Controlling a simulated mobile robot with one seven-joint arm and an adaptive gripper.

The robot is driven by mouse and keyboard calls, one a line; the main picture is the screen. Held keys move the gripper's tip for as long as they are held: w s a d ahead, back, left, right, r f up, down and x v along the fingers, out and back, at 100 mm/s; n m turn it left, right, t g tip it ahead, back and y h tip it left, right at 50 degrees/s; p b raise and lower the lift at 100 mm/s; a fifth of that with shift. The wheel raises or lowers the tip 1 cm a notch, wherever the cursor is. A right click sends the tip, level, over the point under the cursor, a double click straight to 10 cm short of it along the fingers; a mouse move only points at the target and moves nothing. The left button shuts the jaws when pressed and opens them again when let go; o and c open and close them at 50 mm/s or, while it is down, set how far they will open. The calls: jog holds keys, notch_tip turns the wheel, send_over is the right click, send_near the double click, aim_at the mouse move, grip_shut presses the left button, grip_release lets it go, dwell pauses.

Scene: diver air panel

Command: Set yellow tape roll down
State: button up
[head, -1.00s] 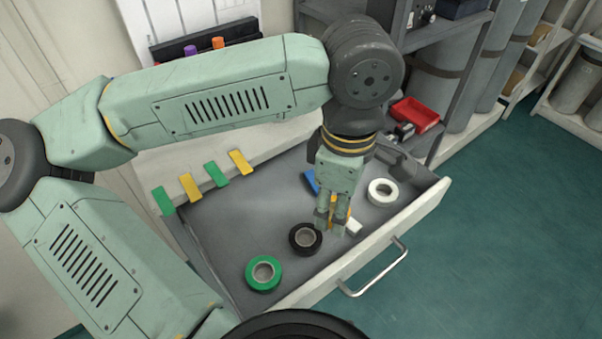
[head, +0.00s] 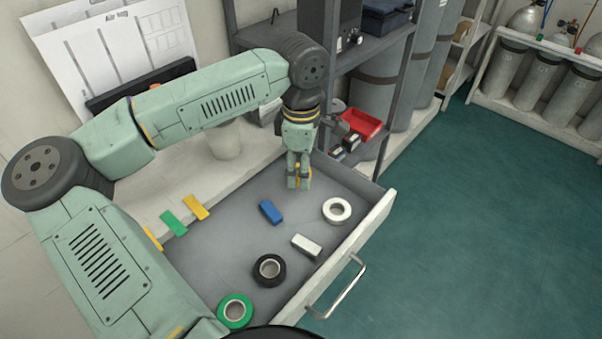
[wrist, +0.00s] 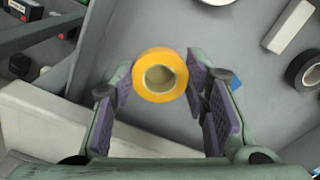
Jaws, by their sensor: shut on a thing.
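The yellow tape roll (wrist: 137,78) sits between the two purple-padded fingers of my gripper (wrist: 160,88) in the wrist view, its hole facing the camera. My gripper is shut on it. In the head view my gripper (head: 298,186) points down over the back right part of the open grey drawer (head: 222,243). Only a sliver of yellow shows between the fingers there. I cannot tell whether the roll touches the drawer floor.
In the drawer lie a blue block (head: 270,211), a white block (head: 306,246), a white roll (head: 337,211), a black roll (head: 269,269) and a green roll (head: 235,311). Coloured tags (head: 174,223) line the rear rim. A shelf with a red bin (head: 361,124) stands behind.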

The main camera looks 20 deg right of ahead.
notch_tip(320, 180, down, 3)
jog(key=shift+f+p, duration=0.1)
jog(key=shift+p, duration=0.5)
jog(key=shift+f+b, duration=0.3)
jog(key=shift+b, duration=0.05)
jog(key=o, duration=1)
jog(key=shift+r, duration=0.1)
jog(key=shift+r, duration=0.1)
jog(key=shift+r+p, duration=0.2)
jog(key=shift+p, duration=0.25)
notch_tip(320, 180, up, 12)
jog(key=b, duration=0.3)
jog(key=shift+f, duration=0.15)
